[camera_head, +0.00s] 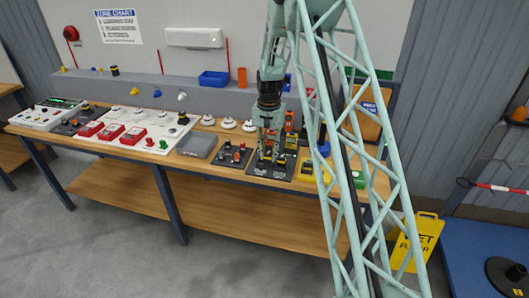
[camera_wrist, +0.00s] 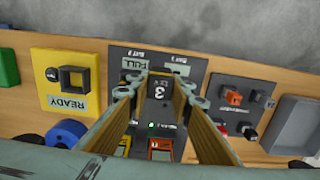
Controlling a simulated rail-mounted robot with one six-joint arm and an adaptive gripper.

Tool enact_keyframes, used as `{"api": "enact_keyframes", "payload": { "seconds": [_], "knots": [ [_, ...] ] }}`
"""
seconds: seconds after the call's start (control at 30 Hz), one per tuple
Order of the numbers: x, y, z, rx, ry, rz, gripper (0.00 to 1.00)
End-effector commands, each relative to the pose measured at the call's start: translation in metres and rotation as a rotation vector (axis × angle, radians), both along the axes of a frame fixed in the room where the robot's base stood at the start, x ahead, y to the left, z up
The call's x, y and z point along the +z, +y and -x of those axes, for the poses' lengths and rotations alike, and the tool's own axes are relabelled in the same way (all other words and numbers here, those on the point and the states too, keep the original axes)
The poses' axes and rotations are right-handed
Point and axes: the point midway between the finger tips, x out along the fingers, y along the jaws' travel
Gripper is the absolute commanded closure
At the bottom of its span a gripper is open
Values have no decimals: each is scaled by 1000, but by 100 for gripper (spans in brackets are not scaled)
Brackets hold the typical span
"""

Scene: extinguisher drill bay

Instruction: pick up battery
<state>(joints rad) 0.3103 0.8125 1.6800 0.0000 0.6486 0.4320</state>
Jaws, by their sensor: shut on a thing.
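The battery (camera_wrist: 158,88) is a dark block with a white "3" on its face. In the wrist view it sits between the fingers of my gripper (camera_wrist: 157,92), which is shut on it. Beneath it is a dark board (camera_wrist: 187,66) with a "FULL" label and yellow and orange units. I cannot tell whether the battery still touches the board. In the head view my gripper (camera_head: 270,143) points down over the same board (camera_head: 265,173), near the bench's right part, and hides the battery.
A yellow plate (camera_wrist: 87,62) marked "READY" with a square frame lies beside the board. A dark board with knobs (camera_head: 234,154) and a grey tray (camera_head: 196,145) stand to the left on the wooden bench. A blue bin (camera_head: 214,79) sits on the back ledge.

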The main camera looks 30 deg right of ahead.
Motion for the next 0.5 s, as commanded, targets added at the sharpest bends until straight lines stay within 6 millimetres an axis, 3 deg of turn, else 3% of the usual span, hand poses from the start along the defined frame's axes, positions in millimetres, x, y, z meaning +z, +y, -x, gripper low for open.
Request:
{"api": "enact_keyframes", "payload": {
  "seconds": [0.2,0.5],
  "knots": [
    [4,-2,42,-2,1,-1,94],
    [8,-3,87,-2,1,0,94]
  ]
}}
